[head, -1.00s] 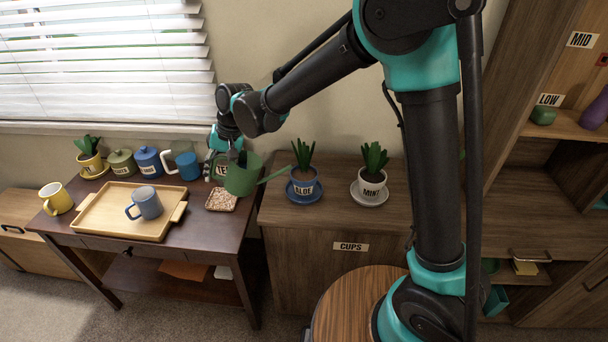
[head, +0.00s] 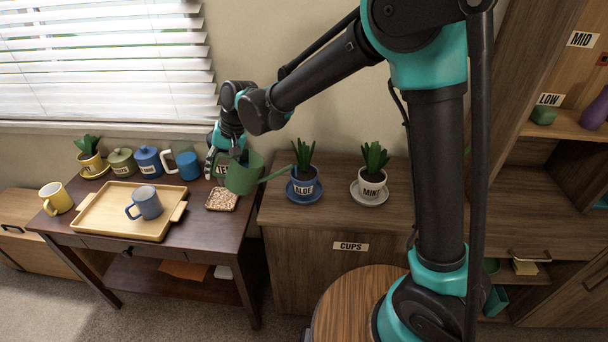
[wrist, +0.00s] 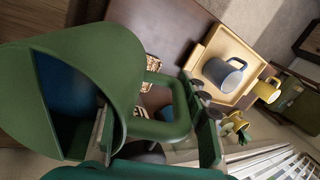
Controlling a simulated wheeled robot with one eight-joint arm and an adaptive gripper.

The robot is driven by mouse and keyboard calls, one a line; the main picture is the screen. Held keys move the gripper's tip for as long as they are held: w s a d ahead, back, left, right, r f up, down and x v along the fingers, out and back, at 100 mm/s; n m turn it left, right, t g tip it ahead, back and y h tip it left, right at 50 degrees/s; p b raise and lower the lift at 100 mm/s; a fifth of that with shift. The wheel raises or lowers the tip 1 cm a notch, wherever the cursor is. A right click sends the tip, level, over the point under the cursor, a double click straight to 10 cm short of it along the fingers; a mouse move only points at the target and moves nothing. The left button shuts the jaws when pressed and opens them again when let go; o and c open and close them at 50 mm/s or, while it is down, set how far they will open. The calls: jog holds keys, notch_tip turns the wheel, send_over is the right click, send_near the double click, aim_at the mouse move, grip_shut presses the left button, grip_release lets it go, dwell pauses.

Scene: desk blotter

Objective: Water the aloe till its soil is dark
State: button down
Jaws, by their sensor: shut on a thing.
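The aloe (head: 304,157) grows in a blue pot labelled ALOE (head: 303,186) on a blue saucer (head: 291,195), on the wooden cabinet. Its soil cannot be made out. My gripper (head: 236,160) is shut on the green watering can (head: 243,178) and holds it above the right end of the dark table. The can's spout (head: 278,173) points right, toward the aloe, and its tip is close to the aloe pot. In the wrist view the green can (wrist: 75,95) fills the left side, with blue water (wrist: 70,90) inside and its handle between my fingers (wrist: 160,125).
A mint (head: 374,158) in a white pot stands right of the aloe. The dark table (head: 205,235) holds a wooden tray (head: 100,215) with a grey-blue mug (head: 149,203), a yellow mug (head: 52,198), canisters and a coaster (head: 221,200). Shelves stand at right.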

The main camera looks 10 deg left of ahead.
jog(key=shift+s+a+f, duration=0.1)
jog(key=shift+f, duration=0.05)
notch_tip(320, 180, down, 8)
jog(key=a+t+h, duration=0.1)
jog(key=a+h, duration=0.1)
jog(key=h, duration=0.2)
jog(key=shift+s+f+b, duration=0.2)
jog(key=shift+s+b, duration=0.1)
jog(key=shift+b, duration=0.05)
jog(key=shift+a, duration=0.15)
dwell(0.4)
